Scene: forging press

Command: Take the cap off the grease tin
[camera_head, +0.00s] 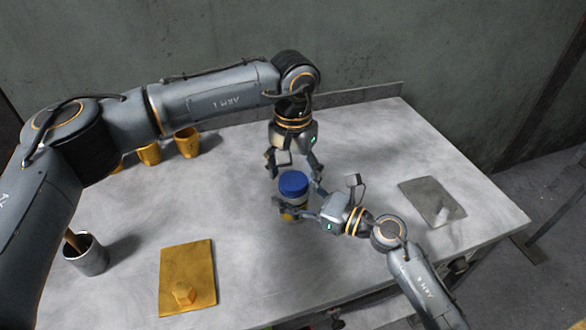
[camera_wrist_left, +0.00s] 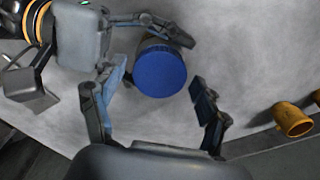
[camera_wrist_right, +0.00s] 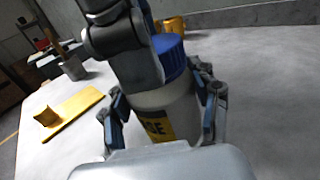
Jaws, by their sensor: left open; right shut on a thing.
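The grease tin (camera_head: 292,199) stands upright on the table, a pale jar with a yellow label and a blue cap (camera_head: 293,183) on top. My right gripper (camera_head: 294,211) is shut on the tin's body from the right side; in the right wrist view its fingers flank the tin (camera_wrist_right: 165,112). My left gripper (camera_head: 296,177) points down from above, open, with its fingers on either side of the cap. In the left wrist view the blue cap (camera_wrist_left: 160,71) lies between and beyond the open fingers (camera_wrist_left: 152,98), with gaps to both.
A yellow plate (camera_head: 187,270) with a yellow knob lies at front left, near a metal cup (camera_head: 86,254) holding a wooden handle. Yellow cups (camera_head: 187,143) stand at back left. A grey plate (camera_head: 425,196) with a grey knob lies at right.

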